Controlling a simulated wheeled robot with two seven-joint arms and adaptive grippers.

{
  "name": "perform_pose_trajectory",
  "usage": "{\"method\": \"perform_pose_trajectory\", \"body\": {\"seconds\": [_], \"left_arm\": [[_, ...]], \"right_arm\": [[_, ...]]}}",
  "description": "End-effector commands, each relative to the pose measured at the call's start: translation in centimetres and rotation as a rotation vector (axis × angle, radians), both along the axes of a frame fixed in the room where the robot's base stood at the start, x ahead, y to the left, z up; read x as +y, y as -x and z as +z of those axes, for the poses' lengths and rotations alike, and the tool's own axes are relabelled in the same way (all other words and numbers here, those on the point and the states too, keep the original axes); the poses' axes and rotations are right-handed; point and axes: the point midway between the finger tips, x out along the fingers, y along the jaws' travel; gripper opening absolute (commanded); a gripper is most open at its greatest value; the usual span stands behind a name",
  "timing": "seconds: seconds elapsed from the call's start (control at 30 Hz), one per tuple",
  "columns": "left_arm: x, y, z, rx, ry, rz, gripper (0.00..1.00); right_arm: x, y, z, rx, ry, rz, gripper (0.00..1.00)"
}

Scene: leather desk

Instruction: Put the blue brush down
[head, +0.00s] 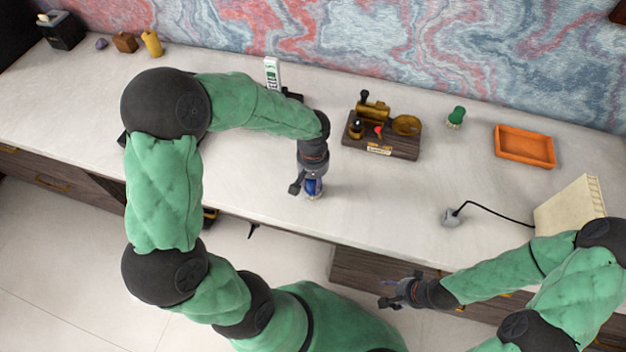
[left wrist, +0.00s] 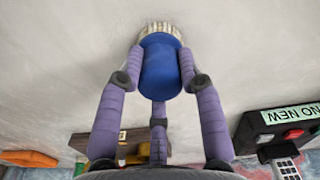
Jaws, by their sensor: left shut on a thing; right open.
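The blue brush (head: 313,187) is in my left gripper (head: 309,187), over the front middle of the pale desk. In the left wrist view, the finger pads of my left gripper (left wrist: 160,80) close around the blue handle (left wrist: 161,68), with the pale bristles (left wrist: 160,29) pointing away from the palm. The bristles are close to the desk surface; I cannot tell whether they touch it. My right gripper (head: 392,297) is open and empty, in front of the desk's front edge.
A dark wooden stand (head: 395,146) with small items is behind and right of the brush. A green brush (head: 456,117), orange tray (head: 525,147), grey corded object (head: 451,217) and cream box (head: 572,207) are further right. A phone (head: 272,73) stands behind. Desk beside the brush is clear.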

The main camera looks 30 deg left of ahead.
Motion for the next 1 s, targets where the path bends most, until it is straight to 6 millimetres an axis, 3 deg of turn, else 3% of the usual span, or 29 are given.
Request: {"method": "perform_pose_trajectory", "body": {"seconds": [0.03,0.07,0.13,0.6,1.0], "left_arm": [[0.0,0.0,-0.3,0.000,0.000,0.000,0.04],[0.0,0.0,-0.3,0.000,0.000,0.000,0.39],[0.0,0.0,-0.2,0.000,0.000,0.000,0.59],[0.0,0.0,0.5,-0.001,0.000,0.000,0.60],[0.0,-0.1,8.2,-0.004,0.000,0.000,0.60]], "right_arm": [[0.0,0.0,-0.3,0.000,0.000,0.000,0.60],[0.0,0.0,-0.3,0.000,0.000,0.000,0.60],[0.0,0.0,-0.2,0.000,0.000,0.000,0.60],[0.0,0.0,0.4,0.000,0.000,0.000,0.60],[0.0,0.0,3.0,0.000,0.000,0.000,0.60]]}}
